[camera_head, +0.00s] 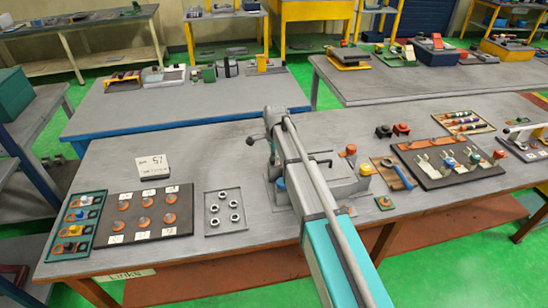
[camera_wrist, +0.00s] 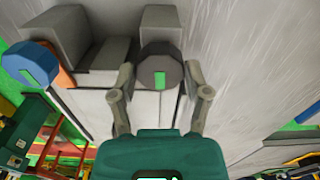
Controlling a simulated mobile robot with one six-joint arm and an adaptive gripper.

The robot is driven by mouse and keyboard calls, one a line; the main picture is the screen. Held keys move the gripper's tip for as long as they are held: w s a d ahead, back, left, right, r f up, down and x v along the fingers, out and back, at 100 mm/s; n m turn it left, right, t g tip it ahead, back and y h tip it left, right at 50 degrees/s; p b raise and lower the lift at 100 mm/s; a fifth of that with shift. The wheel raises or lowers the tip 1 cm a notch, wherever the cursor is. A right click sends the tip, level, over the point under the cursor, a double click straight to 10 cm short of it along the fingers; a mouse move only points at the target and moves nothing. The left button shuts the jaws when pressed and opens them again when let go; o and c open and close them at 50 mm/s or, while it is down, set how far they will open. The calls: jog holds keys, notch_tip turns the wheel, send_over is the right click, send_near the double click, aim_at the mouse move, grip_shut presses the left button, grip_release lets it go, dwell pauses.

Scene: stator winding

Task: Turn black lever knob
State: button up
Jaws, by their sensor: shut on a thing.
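The black lever knob (camera_wrist: 152,61) is a dark, many-sided cap with a green mark, at the upper middle of the wrist view. My gripper (camera_wrist: 160,76) has one finger on each side of it and is shut on it. The knob stands in front of grey machine blocks (camera_wrist: 88,60). In the head view, my arm crosses the grey machine (camera_head: 343,185) and hides much of it. The fingers and the held knob cannot be made out there.
A blue round knob (camera_wrist: 28,62) with an orange part behind it is left of my gripper. A tray with nuts (camera_head: 224,212) and a dark board with copper discs (camera_head: 145,212) lie left of the machine. A dark fork board (camera_head: 440,178) lies right.

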jog(key=shift+a, duration=0.15)
jog(key=o, duration=1)
jog(key=shift+r, duration=0.15)
jog(key=shift+o, duration=0.6)
